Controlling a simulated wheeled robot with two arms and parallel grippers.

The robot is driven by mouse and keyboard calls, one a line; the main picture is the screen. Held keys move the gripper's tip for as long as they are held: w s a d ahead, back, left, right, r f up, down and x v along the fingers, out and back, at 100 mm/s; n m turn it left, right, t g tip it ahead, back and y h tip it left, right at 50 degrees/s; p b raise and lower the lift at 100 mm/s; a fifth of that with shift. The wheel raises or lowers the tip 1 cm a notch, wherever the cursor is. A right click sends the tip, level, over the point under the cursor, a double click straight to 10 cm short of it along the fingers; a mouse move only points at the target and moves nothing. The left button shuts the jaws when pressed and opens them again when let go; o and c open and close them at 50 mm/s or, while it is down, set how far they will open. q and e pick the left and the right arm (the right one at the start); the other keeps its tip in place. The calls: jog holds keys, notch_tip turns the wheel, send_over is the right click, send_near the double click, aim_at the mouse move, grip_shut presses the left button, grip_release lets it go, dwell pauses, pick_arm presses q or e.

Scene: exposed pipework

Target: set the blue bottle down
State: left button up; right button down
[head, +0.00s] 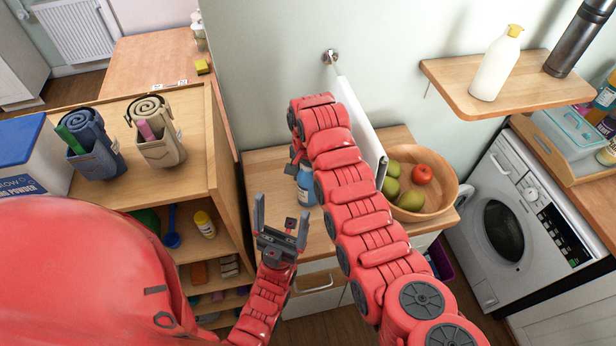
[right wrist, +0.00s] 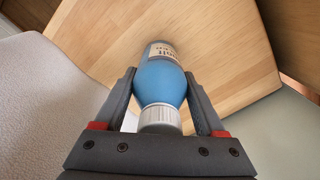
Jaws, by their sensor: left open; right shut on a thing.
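The blue bottle (right wrist: 160,82) is between the fingers of my right gripper (right wrist: 165,100) in the right wrist view, gripped near its white cap (right wrist: 160,118). Its labelled body points away from the camera toward a wooden surface; I cannot tell whether it touches it. In the head view the blue bottle (head: 306,186) shows beside my right arm, partly hidden, over the wooden counter (head: 265,165). My right gripper is mostly hidden there behind the arm. My left gripper (head: 281,215) is open and empty, in front of the counter's near left side.
A wooden bowl (head: 447,192) with pears and a red apple stands right of my right arm. A white panel (head: 357,115) hangs from a wall hook behind the arm. A shelf unit (head: 205,160) stands left. The counter's left part looks clear.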

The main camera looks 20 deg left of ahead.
jog(key=shift+f, duration=0.15)
grip_release()
